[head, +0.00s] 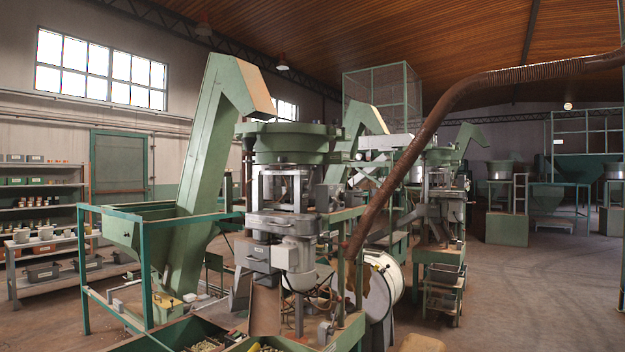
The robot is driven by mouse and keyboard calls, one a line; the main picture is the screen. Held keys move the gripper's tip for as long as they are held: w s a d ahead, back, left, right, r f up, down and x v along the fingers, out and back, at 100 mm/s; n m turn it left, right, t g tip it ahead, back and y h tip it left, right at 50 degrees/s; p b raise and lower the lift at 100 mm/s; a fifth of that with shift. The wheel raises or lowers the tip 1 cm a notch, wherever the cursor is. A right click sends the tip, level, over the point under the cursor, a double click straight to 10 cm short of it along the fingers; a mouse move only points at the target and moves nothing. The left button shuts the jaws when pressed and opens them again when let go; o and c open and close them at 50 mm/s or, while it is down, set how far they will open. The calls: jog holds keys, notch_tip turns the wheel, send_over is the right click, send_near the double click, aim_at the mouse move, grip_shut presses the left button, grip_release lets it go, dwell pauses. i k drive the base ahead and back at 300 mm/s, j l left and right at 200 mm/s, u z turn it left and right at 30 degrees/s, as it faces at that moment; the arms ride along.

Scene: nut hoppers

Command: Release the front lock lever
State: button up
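I cannot pick out the front lock lever with certainty in the head view. The nearest machine (291,222) stands in the middle, with a green round bowl on top and grey metal parts below. Small handle-like parts show low on it, too small to tell apart. A white drum (378,300) with a dark rim stands at its right side, with small fittings near its upper edge. My gripper is not in view.
A green inclined hopper conveyor (208,170) stands left of the machine inside a green frame. Open bins (205,343) with small parts lie at the bottom. A brown pipe (424,135) arches across the right. Open floor (535,290) lies to the right.

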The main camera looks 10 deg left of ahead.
aim_at(314, 167)
jog(key=i+j, duration=0.25)
jog(key=i, duration=0.2)
jog(key=i+j, duration=0.25)
jog(key=i, duration=0.2)
jog(key=i+j, duration=0.3)
jog(key=i, duration=0.15)
jog(key=i+j, duration=0.25)
jog(key=i, duration=0.2)
jog(key=i+j, duration=0.25)
jog(key=i, duration=0.2)
